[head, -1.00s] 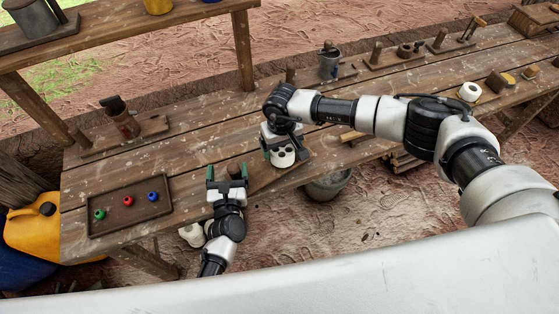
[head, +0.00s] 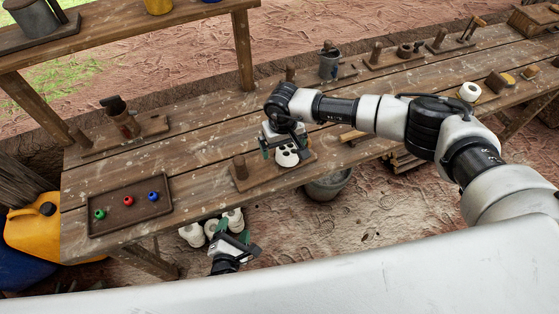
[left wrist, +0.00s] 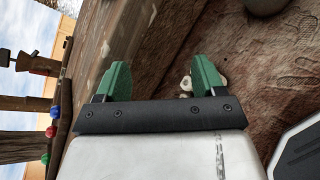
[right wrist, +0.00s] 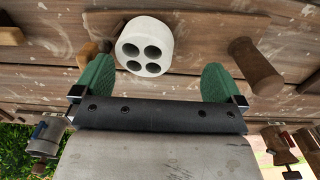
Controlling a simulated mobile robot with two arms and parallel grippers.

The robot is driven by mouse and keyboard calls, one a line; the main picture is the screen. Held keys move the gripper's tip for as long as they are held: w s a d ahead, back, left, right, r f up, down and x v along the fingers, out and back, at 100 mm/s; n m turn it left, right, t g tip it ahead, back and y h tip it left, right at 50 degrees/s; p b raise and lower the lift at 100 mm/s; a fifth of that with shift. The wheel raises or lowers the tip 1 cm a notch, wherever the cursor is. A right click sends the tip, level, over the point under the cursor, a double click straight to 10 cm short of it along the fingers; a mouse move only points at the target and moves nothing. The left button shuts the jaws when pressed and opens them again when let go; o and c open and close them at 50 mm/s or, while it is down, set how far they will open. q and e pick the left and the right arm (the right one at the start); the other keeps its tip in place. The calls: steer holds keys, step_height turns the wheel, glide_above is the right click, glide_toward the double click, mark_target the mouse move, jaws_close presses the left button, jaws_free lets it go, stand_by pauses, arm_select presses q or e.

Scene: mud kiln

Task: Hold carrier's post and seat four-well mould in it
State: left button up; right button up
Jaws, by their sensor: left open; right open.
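The four-well mould (head: 287,157) is a white round block with dark holes, at the right end of the carrier (head: 268,180), a wooden board near the table's front edge. I cannot tell whether it is fully down. The carrier's brown post (head: 240,167) stands free at the board's left end. My right gripper (head: 284,151) is open just above the mould; the right wrist view shows the mould (right wrist: 145,46) ahead of the open green fingers and the post (right wrist: 255,66) to the right. My left gripper (head: 234,232) is open and empty, off the table's front edge; its fingers (left wrist: 155,80) hold nothing.
A dark tray (head: 117,222) with green, red and blue knobs lies at the table's left. White pots (head: 192,235) and a grey bucket (head: 328,184) are below the front edge. Open table lies left of the carrier.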

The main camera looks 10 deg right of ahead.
arm_select(q)
steer(key=s+a+f+m+g, duration=0.4)
steer(key=s+f+m, duration=0.4)
steer(key=f+m, duration=0.2)
steer(key=shift+f+m+g, duration=0.3)
steer(key=shift+f, duration=0.45)
